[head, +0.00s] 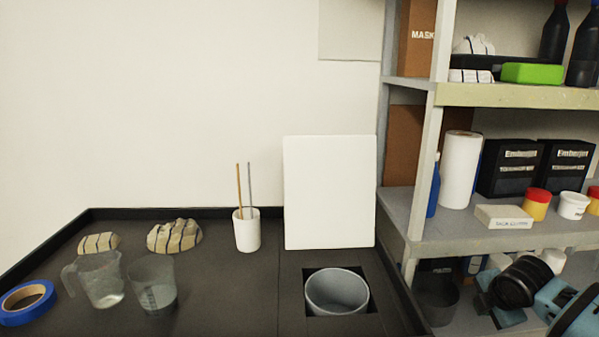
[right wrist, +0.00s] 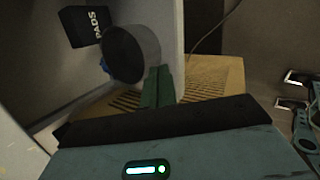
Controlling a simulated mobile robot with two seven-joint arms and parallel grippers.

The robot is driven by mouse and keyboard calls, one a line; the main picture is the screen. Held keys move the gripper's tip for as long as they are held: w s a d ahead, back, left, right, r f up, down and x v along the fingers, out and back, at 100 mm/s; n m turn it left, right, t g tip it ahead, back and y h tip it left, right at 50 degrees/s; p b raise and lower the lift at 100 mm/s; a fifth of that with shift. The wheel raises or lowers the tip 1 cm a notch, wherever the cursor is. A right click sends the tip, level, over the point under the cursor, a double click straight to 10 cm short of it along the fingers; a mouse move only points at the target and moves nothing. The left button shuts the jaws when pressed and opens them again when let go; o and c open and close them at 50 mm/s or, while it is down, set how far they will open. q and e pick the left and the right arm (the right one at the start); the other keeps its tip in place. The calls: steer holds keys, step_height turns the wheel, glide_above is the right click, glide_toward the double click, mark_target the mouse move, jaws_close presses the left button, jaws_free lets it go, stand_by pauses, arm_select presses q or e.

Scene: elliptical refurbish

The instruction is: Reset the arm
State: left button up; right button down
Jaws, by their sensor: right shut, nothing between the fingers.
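My right arm (head: 568,308), teal and black, comes in at the lower right of the head view, in front of the lower part of the shelf unit. In the right wrist view my right gripper (right wrist: 158,72) has its two green fingers together with nothing between them. The fingertips point toward a grey round container (right wrist: 132,54), and I cannot tell whether they touch it. My left arm and left gripper are in neither view.
The shelf unit (head: 415,225) stands close to my right arm. The black table (head: 225,300) holds a white brush cup (head: 246,232), clear beakers (head: 155,285), blue tape (head: 27,303), a white panel (head: 329,192) and a recessed grey bucket (head: 337,291). A dark PADS box (right wrist: 82,27) is near the gripper.

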steer(key=s+a+f+m+t, duration=0.15)
steer(key=s+f+m, duration=0.35)
steer(key=s+f, duration=0.95)
steer(key=s+a+f+m+y, duration=0.1)
steer(key=s+a+f+y, duration=0.15)
steer(key=s, duration=0.55)
steer(key=s+a+f+m+y, duration=0.15)
steer(key=s+f, duration=0.25)
steer(key=s, duration=0.4)
steer(key=s+a+f+m+t, duration=0.2)
steer(key=a+m, duration=0.7)
steer(key=a, duration=0.9)
steer(key=shift+s+a+f, duration=0.3)
steer(key=shift+a+f, duration=0.05)
steer(key=shift+f, duration=0.35)
